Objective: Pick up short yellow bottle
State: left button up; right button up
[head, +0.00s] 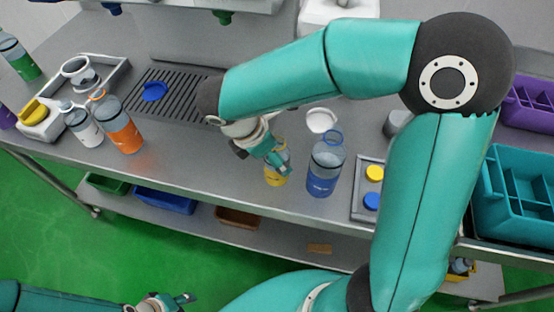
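The short yellow bottle (275,180) stands on the grey counter near its front edge. It is clear above and yellow in its lower part, and its top is partly hidden by my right gripper. My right gripper (281,164) reaches down to the bottle's upper part from the upper left, with its fingers overlapping it. Whether they are closed on it cannot be made out. My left gripper (182,299) is at the bottom edge, low in front of the counter and far from the bottle. It is partly cut off, and its opening is unclear.
A taller blue bottle (325,165) stands close to the right of the yellow one. A white round item (321,120) lies behind. A tray with yellow and blue caps (366,187) is further right. Orange (122,128) and white (83,127) bottles stand left, beside a drain grate (180,103).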

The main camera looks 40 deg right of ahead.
jog(key=shift+x, duration=0.9)
jog(key=shift+c, duration=0.2)
jog(key=c, duration=0.9)
jog(key=shift+c, duration=0.2)
jog(key=shift+r, duration=0.15)
